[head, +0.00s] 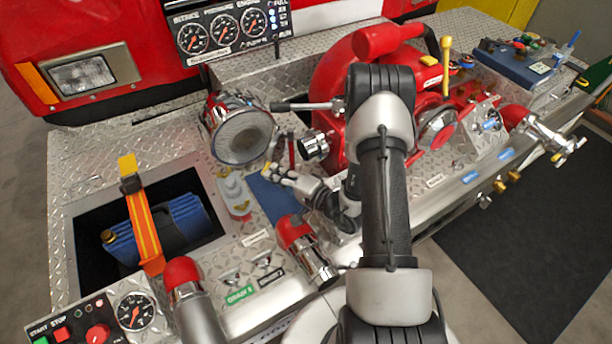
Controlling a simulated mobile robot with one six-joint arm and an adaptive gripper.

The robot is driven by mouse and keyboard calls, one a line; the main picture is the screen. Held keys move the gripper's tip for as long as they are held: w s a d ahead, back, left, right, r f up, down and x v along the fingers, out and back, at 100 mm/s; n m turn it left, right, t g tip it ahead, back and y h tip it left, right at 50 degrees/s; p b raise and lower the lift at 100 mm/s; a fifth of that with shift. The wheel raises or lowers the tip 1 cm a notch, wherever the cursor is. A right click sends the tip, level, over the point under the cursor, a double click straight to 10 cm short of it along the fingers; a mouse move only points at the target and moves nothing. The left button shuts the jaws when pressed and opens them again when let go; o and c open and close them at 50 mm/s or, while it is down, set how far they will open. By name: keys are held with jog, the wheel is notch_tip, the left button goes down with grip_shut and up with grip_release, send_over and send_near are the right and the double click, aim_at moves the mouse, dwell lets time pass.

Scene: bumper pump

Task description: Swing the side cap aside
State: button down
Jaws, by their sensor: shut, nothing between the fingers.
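A large chrome fitting with a round mesh-like face (240,135) stands left of the red pump (335,85). A smaller chrome and black round cap (316,145) sits on the pump's left side, with a dark red strip (291,152) beside it. Another round chrome cap (437,128) faces forward on the pump's right side. I cannot tell for certain which is the side cap. My gripper (269,171) is shut and empty, pointing left, just below the large fitting and the smaller cap. Any contact with them is unclear. My arm hides part of the pump.
Red-capped chrome fittings (306,250) stand along the front edge. A blue case with an orange strap (145,225) sits in a recess at left. Gauges (225,28) stand at the back. A blue box (518,62) with tools is at right, past the chrome valve (545,135).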

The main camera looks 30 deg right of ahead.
jog(key=a+r+b+x, duration=0.1)
jog(key=b+x, duration=0.5)
jog(key=x, duration=0.5)
jog(key=shift+w+a+r, duration=0.15)
jog(key=shift+w+r, duration=0.05)
jog(key=shift+r, duration=0.1)
